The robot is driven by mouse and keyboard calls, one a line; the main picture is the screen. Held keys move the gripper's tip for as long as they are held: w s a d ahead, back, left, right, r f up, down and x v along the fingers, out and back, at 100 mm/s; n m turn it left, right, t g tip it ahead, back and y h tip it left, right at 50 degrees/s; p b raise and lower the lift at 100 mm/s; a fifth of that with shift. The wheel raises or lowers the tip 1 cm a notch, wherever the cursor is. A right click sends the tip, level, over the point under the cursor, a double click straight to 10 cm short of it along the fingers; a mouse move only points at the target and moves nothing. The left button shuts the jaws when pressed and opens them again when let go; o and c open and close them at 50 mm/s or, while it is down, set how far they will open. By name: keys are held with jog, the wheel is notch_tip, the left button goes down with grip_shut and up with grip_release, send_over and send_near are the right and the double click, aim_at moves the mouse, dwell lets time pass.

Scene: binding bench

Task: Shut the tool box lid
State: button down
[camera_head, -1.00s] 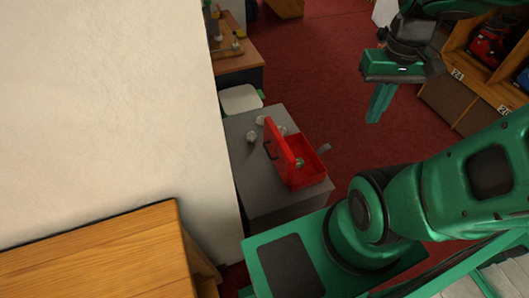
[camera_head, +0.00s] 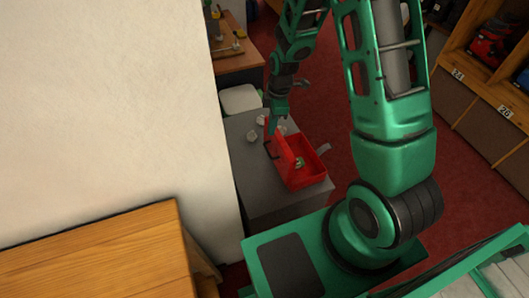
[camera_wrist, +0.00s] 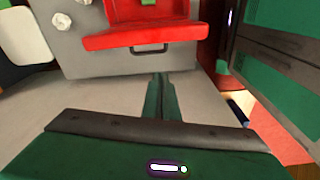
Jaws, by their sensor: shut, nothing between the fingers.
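The red tool box (camera_head: 306,178) stands on a grey bench top (camera_head: 243,171). My gripper (camera_head: 272,131) is at the far end of the lid in the head view. In the wrist view, its fingers (camera_wrist: 160,78) are together and empty, pointing towards the lid's handle. I cannot tell whether they touch the lid. A small green item lies inside the box.
A white stool or bin (camera_head: 240,99) stands behind the bench. A wall is to the left, wooden shelves (camera_head: 470,100) to the right.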

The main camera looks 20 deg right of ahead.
jog(key=a+f+n, duration=0.1)
jog(key=a+f, duration=0.2)
jog(key=f, duration=0.5)
jog(key=a+f+n, duration=0.2)
jog(key=a+f, duration=0.1)
jog(key=f, duration=0.5)
jog(key=shift+y, duration=0.3)
jog(key=shift+w+d+r, duration=0.15)
jog(key=shift+d, duration=0.55)
jog(key=shift+w+d+r, duration=0.15)
jog(key=shift+d+r, duration=0.05)
jog(key=shift+d, duration=0.5)
jog(key=shift+w+d+r, duration=0.15)
jog(key=shift+d, duration=0.55)
jog(key=shift+a, duration=0.15)
